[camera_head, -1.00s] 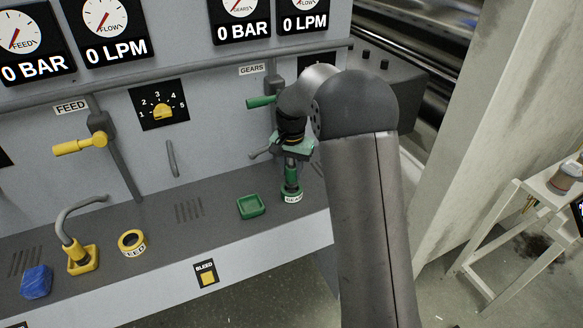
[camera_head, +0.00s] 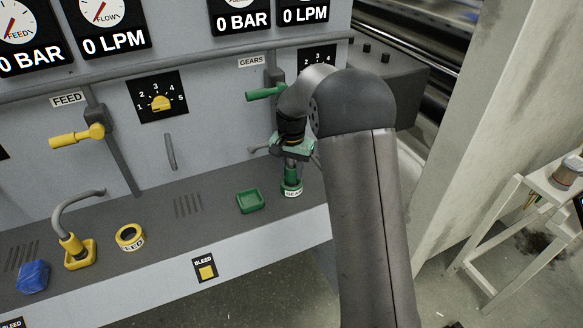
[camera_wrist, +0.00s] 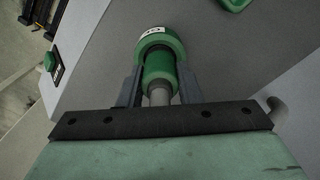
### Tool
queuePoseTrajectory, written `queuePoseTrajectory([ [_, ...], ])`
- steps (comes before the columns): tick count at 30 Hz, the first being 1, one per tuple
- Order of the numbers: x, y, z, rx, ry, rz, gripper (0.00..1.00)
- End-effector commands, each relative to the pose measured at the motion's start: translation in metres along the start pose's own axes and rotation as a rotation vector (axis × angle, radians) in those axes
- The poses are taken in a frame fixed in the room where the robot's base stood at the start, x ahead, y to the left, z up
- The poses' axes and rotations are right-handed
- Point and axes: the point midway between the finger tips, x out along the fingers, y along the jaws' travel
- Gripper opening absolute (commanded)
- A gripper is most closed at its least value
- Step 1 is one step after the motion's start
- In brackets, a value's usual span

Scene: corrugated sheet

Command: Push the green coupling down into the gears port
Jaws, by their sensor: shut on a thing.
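The green coupling (camera_head: 291,174) is upright at the right of the grey shelf, on the end of a grey hose. My gripper (camera_head: 291,163) is shut on it from above. The gears port (camera_head: 292,192) is a green ring with a white label, directly below the coupling. In the wrist view the coupling (camera_wrist: 159,66) sits between my two dark fingers (camera_wrist: 160,85), lined up with the port ring (camera_wrist: 152,38). The coupling's lower end meets or enters the ring; how deep it sits is hard to tell.
A green square cap (camera_head: 250,201) lies on the shelf left of the port. A green valve handle (camera_head: 266,92) is on the panel above. The yellow feed port (camera_head: 130,236), a yellow coupling (camera_head: 75,247) and a blue cap (camera_head: 33,277) are farther left.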

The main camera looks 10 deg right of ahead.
Motion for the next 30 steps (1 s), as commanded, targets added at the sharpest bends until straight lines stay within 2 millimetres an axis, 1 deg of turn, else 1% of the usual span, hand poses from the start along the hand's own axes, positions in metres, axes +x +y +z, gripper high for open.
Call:
queuePoseTrajectory([
  [8,0.008,0.000,0.000,0.000,0.000,0.000,0.03],
  [9,0.007,0.000,0.000,0.000,0.001,0.000,0.37],
  [11,0.007,0.000,0.000,0.000,0.001,0.000,0.54],
  [12,0.007,0.000,0.000,0.000,0.001,0.000,0.57],
  [20,0.006,0.000,0.000,0.000,0.000,0.000,0.57],
  [23,0.001,0.000,0.000,0.000,0.002,-0.001,0.57],
  [26,-0.013,-0.001,-0.001,0.000,0.003,-0.002,0.57],
  [29,-0.034,-0.001,-0.001,0.000,0.005,-0.003,0.57],
  [30,-0.044,-0.001,-0.001,0.000,0.006,-0.004,0.57],
])
